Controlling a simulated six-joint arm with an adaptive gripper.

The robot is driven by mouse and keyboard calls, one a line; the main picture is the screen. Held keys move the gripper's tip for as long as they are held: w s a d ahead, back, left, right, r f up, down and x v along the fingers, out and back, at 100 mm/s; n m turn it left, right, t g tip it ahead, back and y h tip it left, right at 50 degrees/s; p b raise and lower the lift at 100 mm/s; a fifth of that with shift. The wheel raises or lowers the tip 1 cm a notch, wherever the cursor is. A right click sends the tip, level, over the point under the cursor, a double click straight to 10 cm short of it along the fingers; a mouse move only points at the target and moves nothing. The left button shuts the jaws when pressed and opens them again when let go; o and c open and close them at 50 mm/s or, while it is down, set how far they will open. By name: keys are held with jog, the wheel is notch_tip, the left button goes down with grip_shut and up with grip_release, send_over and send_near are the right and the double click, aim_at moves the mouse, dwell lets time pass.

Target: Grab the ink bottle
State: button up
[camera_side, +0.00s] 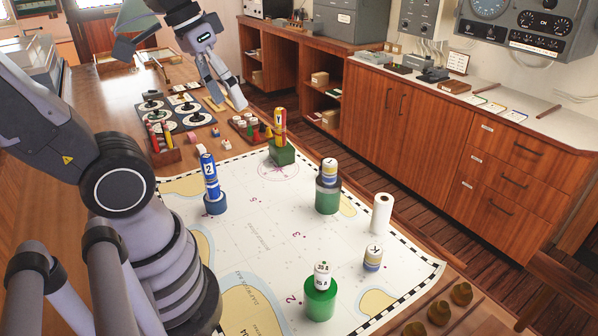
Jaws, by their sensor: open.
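My gripper (228,102) is open at the far end of the table, with its fingers pointing down and to the right. Nothing shows between the fingers. Just below and right of the fingertips is a small wooden rack (243,122) holding several little bottle-like pieces with red, green, white and dark parts. I cannot tell for certain which piece is the ink bottle. The rack's far side is close to the fingers, and I cannot tell if they touch it.
A chart (258,235) covers the table's near part. On it stand a blue cylinder (210,172), green-based stacks (328,200) (320,303), a white roll (381,213) and a cream-and-blue jar (372,259). Left of the rack are a pencil box (166,156) and a tray of discs (172,113).

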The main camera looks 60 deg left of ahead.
jog(key=w+d+f+n+g+h, duration=0.1)
jog(key=w+d+f+n+h, duration=0.1)
jog(key=w+n+h, duration=0.45)
jog(key=w+d+f+n+g+h, duration=0.1)
jog(key=w+f+n+h, duration=0.15)
jog(key=w, duration=0.65)
jog(key=n+t+y, duration=0.8)
jog(key=n+t, duration=0.8)
jog(key=n, duration=0.8)
send_over(320, 167)
jog(key=s, duration=0.5)
notch_tip(320, 167, down, 26)
jog(key=f, duration=0.6)
jog(key=shift+a, duration=0.35)
jog(key=shift+w+f, duration=0.1)
jog(key=shift+w, duration=0.1)
jog(key=w, duration=0.4)
jog(key=shift+w+d, duration=0.4)
grip_shut()
